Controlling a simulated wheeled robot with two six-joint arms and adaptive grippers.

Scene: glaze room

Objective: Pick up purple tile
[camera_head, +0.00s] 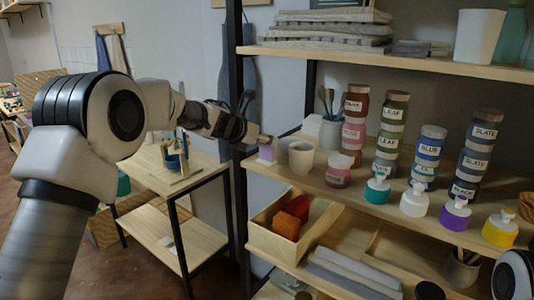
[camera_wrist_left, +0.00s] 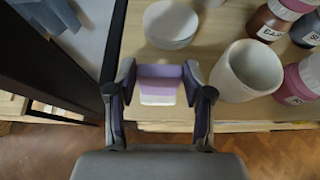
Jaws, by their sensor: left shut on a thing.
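The purple tile (camera_head: 267,153) is at the left end of the middle shelf, beside the dark upright post. It is purple on top with a paler lower part. In the left wrist view the tile (camera_wrist_left: 160,85) sits between the two fingers of my left gripper (camera_wrist_left: 160,88), which is shut on it. In the head view my left gripper (camera_head: 265,141) reaches in from the left and partly covers the tile's top. I cannot tell whether the tile touches the shelf. My right gripper is not in view.
A white cup (camera_head: 301,158) stands close to the right of the tile. A pink jar (camera_head: 338,171), stacked labelled jars and several capped bottles fill the shelf (camera_head: 390,207) further right. The dark post (camera_head: 237,120) is close on the left. A wooden bin (camera_head: 272,240) sits below.

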